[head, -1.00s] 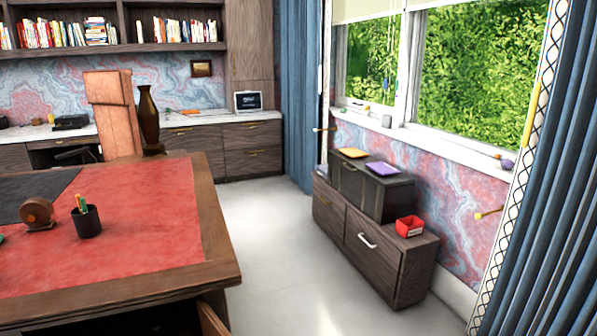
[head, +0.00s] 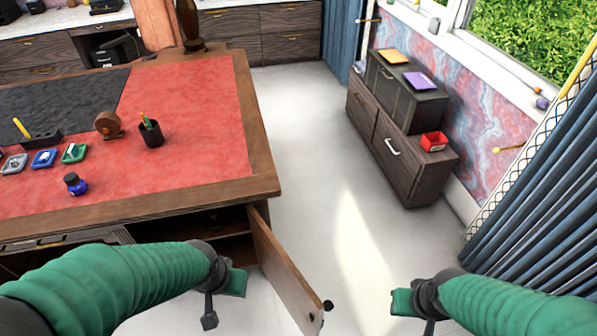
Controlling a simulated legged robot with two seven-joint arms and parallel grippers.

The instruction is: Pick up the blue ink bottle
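The blue ink bottle (head: 75,184) stands upright on the red leather desk top (head: 190,100), near its front edge at the left. It has a dark cap. My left gripper (head: 222,300) is in front of the desk, below and to the right of the bottle, well apart from it. My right gripper (head: 412,312) is over the floor at the lower right, far from the desk. I see no object in either gripper. Their fingers are small and seen from behind, so I cannot tell how far they are apart.
Small blue (head: 44,159) and green (head: 74,153) trays, a black pen cup (head: 151,134) and a round brown object (head: 108,125) stand behind the bottle. An open cabinet door (head: 285,270) juts out from the desk front. A low cabinet (head: 400,150) stands at right. The floor between is clear.

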